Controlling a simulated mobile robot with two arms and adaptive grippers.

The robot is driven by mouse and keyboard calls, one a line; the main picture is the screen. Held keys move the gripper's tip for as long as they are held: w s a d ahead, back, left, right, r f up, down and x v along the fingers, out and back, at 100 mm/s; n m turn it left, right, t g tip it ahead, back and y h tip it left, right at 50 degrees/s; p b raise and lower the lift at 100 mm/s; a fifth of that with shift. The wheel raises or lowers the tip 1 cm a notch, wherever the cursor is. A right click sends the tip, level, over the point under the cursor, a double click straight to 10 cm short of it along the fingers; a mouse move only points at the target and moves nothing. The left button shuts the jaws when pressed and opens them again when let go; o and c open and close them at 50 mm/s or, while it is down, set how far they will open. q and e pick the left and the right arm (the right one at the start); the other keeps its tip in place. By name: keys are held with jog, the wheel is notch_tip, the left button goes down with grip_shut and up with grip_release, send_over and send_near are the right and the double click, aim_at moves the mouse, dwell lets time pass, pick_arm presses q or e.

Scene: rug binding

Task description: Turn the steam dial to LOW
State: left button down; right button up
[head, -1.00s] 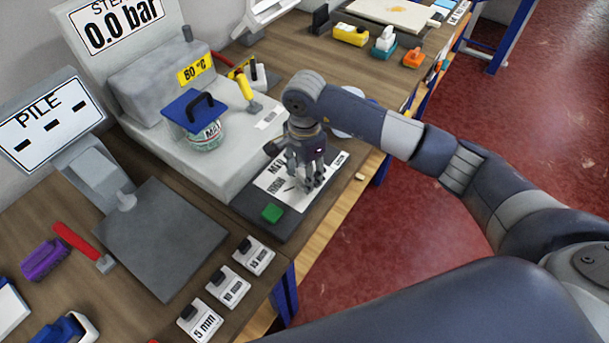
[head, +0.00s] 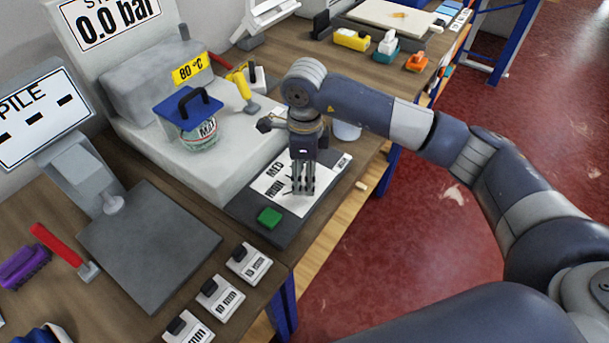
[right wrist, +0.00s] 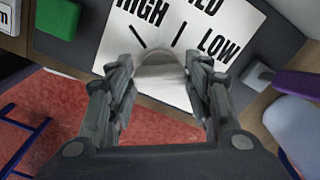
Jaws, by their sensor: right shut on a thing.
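The steam dial (right wrist: 160,72) is a pale round knob on a white label plate (right wrist: 240,20) marked HIGH and LOW, with a third label cut off between them in the right wrist view. My right gripper (right wrist: 158,85) has its fingers on either side of the knob and is shut on it. In the head view the gripper (head: 303,190) points down onto the plate and hides the knob. I cannot see where the dial points. The steam display (head: 105,15) reads 0.0 bar. My left gripper is not in view.
A green button (head: 269,218) sits on the dark panel near the plate. A dark square plate (head: 150,245) lies left.

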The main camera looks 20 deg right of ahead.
dwell(0.3)
jog(key=o, duration=1)
jog(key=shift+o, duration=0.2)
jog(key=shift+r, duration=0.2)
notch_tip(320, 180, up, 12)
jog(key=shift+f, duration=0.25)
jog(key=shift+s, duration=0.1)
